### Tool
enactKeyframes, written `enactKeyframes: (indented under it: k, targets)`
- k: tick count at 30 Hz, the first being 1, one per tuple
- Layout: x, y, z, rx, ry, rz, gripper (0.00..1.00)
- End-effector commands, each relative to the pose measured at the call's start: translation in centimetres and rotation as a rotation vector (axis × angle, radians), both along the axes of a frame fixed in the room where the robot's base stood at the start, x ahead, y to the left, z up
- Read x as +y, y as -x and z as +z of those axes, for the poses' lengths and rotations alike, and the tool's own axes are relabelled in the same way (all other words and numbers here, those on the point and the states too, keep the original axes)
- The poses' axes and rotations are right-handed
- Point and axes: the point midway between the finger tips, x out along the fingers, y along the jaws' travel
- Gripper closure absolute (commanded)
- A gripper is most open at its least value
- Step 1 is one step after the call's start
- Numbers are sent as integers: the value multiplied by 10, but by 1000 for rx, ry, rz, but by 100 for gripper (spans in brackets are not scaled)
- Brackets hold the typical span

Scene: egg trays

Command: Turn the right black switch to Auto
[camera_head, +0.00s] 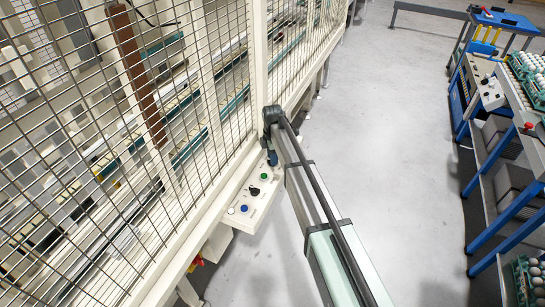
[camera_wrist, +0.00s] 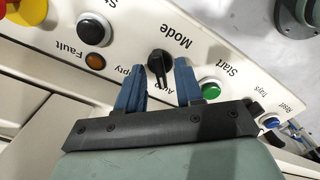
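The black Mode switch (camera_wrist: 159,62) sits on the cream control panel (camera_wrist: 210,48) in the wrist view, its label upside down. Its handle points down the picture, towards a partly covered label that seems to read Auto. My gripper (camera_wrist: 158,74) is open, with one blue finger on each side of the switch. Gaps show between fingers and switch, so it is not gripped. In the head view my gripper (camera_head: 272,158) is over the far end of the panel (camera_head: 239,196) and hides this switch. Another black switch (camera_head: 254,191) shows nearer there.
A green Start button (camera_wrist: 210,88) is close beside the right finger. An orange Fault lamp (camera_wrist: 95,62), black button (camera_wrist: 94,29) and red emergency stop (camera_wrist: 8,8) lie left. A wire fence (camera_head: 120,130) borders the panel. Open floor (camera_head: 400,110) lies right.

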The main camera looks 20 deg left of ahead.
Motion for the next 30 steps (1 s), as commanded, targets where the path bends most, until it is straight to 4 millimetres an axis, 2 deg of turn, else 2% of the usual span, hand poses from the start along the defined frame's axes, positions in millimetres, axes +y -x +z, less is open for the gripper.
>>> enactKeyframes:
  k: [15,26,30]
  targets:
    - [0,0,45,0,0,0,64]
    - [0,0,49,0,0,0,64]
    - [0,0,64,-2,-1,0,64]
